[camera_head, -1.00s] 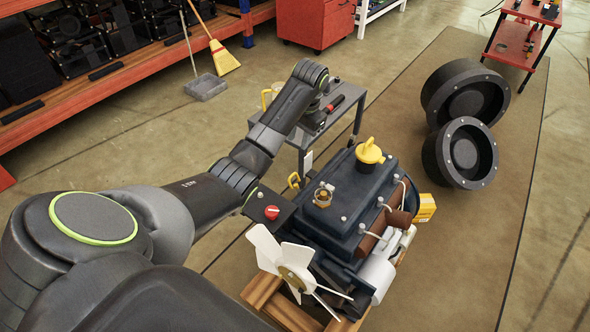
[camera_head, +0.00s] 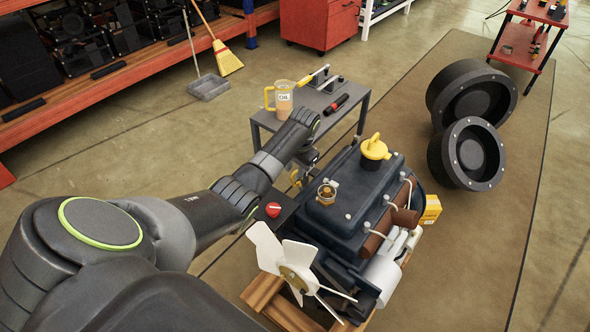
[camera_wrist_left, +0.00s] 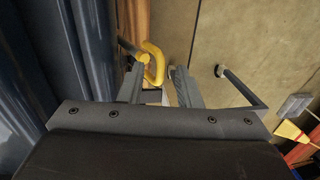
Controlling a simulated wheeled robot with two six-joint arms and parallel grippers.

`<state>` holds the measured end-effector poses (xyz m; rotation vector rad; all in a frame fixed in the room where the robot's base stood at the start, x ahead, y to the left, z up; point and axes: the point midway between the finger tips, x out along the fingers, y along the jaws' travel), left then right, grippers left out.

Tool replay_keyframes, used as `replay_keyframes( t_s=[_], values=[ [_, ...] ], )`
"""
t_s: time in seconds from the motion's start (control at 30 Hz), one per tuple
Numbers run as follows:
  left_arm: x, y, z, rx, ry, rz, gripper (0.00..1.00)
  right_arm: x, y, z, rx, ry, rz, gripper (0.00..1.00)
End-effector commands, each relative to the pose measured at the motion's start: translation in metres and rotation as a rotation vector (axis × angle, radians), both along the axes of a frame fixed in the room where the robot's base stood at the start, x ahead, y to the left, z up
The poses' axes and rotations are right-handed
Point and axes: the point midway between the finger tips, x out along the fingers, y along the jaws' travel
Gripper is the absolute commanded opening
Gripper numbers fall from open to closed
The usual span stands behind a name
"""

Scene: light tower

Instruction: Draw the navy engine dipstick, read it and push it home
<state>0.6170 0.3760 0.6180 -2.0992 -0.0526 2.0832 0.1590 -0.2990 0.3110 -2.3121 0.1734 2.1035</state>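The navy engine (camera_head: 345,205) stands on a wooden pallet with a white fan at its near end. The dipstick's yellow loop handle (camera_head: 295,178) shows at the engine's left side, partly hidden by my arm. In the left wrist view the yellow loop (camera_wrist_left: 154,60) lies just beyond and between the fingertips. My left gripper (camera_head: 305,163) is beside the engine, mostly behind its own wrist; in the left wrist view its fingers (camera_wrist_left: 158,78) are apart. I cannot tell whether either finger touches the loop. My right gripper is not in view.
A grey side table (camera_head: 345,103) behind my left wrist holds an oil jug (camera_head: 284,98), a dark tool with a red part (camera_head: 336,104) and a small rack. A red knob (camera_head: 273,210) is near my forearm. Two black wheels (camera_head: 470,150) stand right on the mat.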

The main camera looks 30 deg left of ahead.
Motion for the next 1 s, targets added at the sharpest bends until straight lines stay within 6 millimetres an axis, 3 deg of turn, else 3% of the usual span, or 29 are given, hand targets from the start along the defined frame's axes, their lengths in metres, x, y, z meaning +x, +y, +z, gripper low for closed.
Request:
replay_keyframes(
  t_s=[0.3, 0.53, 1.0],
  values=[
    [0.0000, 0.0002, -0.0017, 0.000, 0.000, 0.000, 0.31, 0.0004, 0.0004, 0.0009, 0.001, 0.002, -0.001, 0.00],
    [-0.0001, 0.0002, -0.0016, 0.000, 0.000, 0.000, 0.01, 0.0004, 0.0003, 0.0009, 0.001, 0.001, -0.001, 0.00],
    [0.0004, 0.0028, 0.0057, 0.001, 0.000, 0.000, 0.00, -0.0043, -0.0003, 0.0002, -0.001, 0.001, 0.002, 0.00]
  ],
)
